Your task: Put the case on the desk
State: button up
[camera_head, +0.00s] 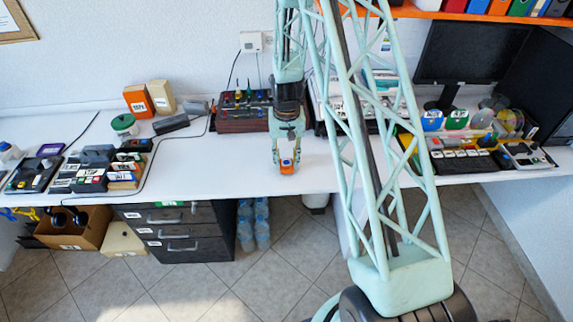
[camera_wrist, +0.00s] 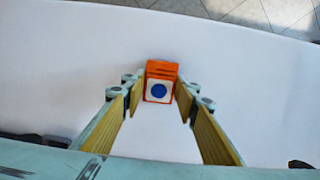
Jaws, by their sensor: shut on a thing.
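The case (camera_wrist: 161,68) is a small orange box with a white label and a blue dot. In the wrist view it sits between the two finger tips of my gripper (camera_wrist: 159,90), which is shut on it. In the head view the orange case (camera_head: 287,169) shows at the lower end of my gripper (camera_head: 287,160), over the front part of the white desk (camera_head: 230,178). I cannot tell whether the case touches the desk top.
A dark rack with knobs (camera_head: 243,112) stands behind my gripper. Small boxes and devices (camera_head: 100,168) fill the desk's left; trays and a monitor (camera_head: 470,52) stand at the right. The desk around the case is clear. Its front edge is close.

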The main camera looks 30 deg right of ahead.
aim_at(287, 165)
jog(key=shift+f, duration=0.45)
jog(key=shift+f, duration=0.15)
jog(key=o, duration=0.9)
jog(key=shift+r+p, duration=0.75)
jog(key=shift+r, duration=5.4)
